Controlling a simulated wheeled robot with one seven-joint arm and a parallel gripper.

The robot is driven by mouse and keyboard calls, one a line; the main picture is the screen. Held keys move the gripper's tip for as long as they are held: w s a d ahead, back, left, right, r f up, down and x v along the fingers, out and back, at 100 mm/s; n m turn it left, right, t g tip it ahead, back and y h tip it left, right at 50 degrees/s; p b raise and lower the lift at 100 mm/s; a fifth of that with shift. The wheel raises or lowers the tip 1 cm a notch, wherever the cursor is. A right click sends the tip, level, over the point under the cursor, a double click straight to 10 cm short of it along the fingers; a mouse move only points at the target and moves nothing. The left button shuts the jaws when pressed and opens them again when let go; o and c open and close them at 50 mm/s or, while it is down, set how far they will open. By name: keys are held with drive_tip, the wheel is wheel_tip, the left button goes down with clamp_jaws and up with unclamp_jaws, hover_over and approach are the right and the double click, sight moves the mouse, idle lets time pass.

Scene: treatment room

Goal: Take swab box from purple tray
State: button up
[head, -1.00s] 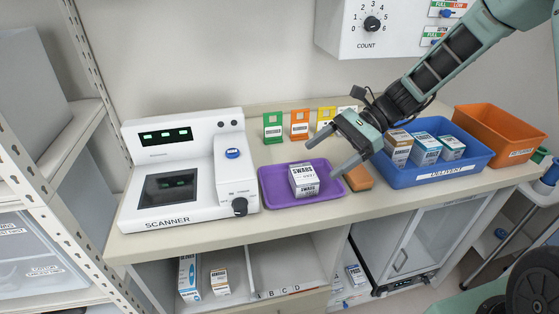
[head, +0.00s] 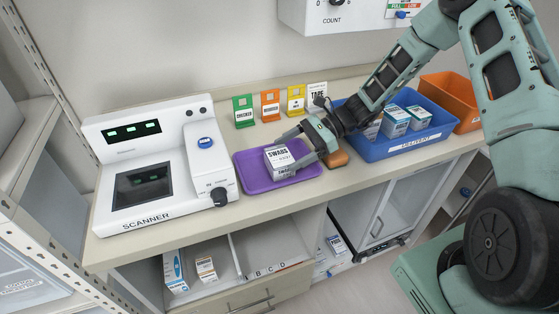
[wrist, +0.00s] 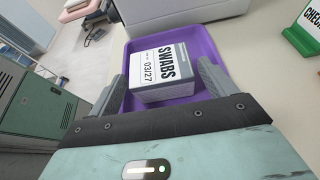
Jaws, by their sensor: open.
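The swab box (head: 281,161), a white and grey carton marked SWABS, sits on the purple tray (head: 254,183) on the counter. My gripper (head: 286,153) reaches in from the right with its fingers on either side of the box. In the wrist view the swab box (wrist: 160,75) lies between the two open fingers (wrist: 162,88), with its label facing up and toward the camera. The purple tray (wrist: 198,42) shows around it. I cannot tell whether either finger touches the box.
The white scanner (head: 150,160) stands left of the tray. The blue delivery bin (head: 400,148) with several cartons stands to the right, beside an orange bin (head: 447,92). Coloured signs (head: 270,105) line the back. An orange-brown block (head: 337,159) lies near my gripper.

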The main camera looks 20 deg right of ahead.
sight(285, 154)
drive_tip(key=p+x, duration=0.1)
drive_tip(key=x, duration=0.3)
drive_tip(key=shift+a+f, duration=0.1)
drive_tip(key=shift+a, duration=0.3)
drive_tip(key=c, duration=0.7)
drive_tip(key=shift+c, duration=0.2)
